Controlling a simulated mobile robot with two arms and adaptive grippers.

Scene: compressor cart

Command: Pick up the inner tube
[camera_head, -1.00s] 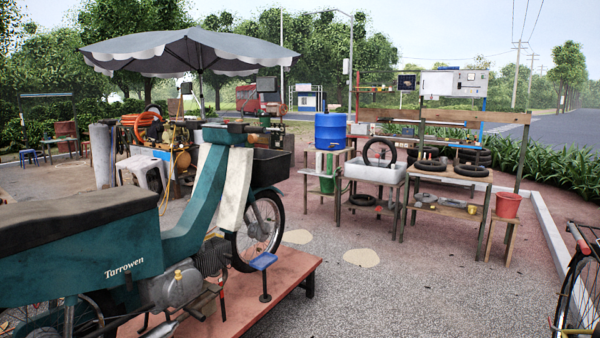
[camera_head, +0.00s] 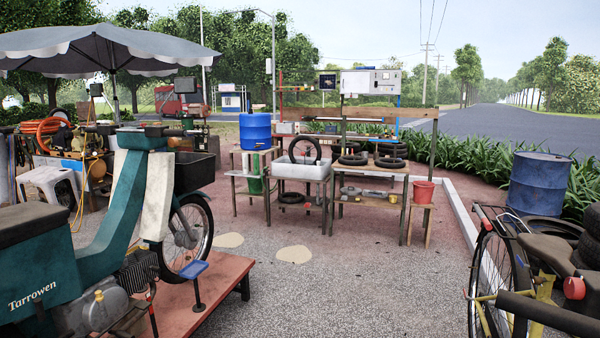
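A black ring (camera_head: 291,149), which looks like an inner tube, stands upright in a white basin (camera_head: 289,172) on a wooden stand. Its lower part is hidden behind the basin wall. More black rings lie flat on the wooden workbench (camera_head: 372,174) just right of the basin, one at the front left (camera_head: 354,160) and one at the front right (camera_head: 391,163). From here I cannot tell for sure which rings are tubes and which are tires. Another dark ring (camera_head: 291,198) lies on the shelf under the basin. Neither of my grippers is in view.
A teal motorbike (camera_head: 110,225) stands on a low red platform (camera_head: 215,280) at the left. A bicycle (camera_head: 495,265) and a blue barrel (camera_head: 540,184) are at the right. Open gravel (camera_head: 350,285) lies between them, up to the workbench.

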